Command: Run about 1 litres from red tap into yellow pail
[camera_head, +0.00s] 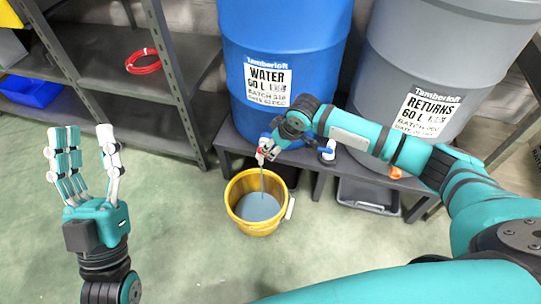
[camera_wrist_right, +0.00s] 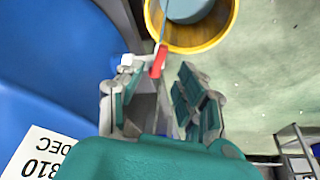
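The yellow pail (camera_head: 258,229) stands upright on the floor below the blue water drum (camera_head: 280,45). It holds grey-blue water (camera_head: 258,207), and a thin stream (camera_head: 262,181) falls into it from the red tap (camera_head: 268,149). In the right wrist view the tap's red part (camera_wrist_right: 159,62) and the pail (camera_wrist_right: 196,45) show just beyond the fingers. My right gripper (camera_head: 268,143) is at the tap; its fingers (camera_wrist_right: 160,95) look apart, with no clear grip on the red part. My left gripper (camera_head: 88,145) is open and empty, left of the pail.
A grey returns drum (camera_head: 420,70) stands beside the blue one on a dark bench (camera_head: 320,160). A black tray (camera_head: 369,195) is below. Left shelves hold a red hose coil (camera_head: 143,61) and a blue bin (camera_head: 32,91). Floor between my left gripper and the pail is clear.

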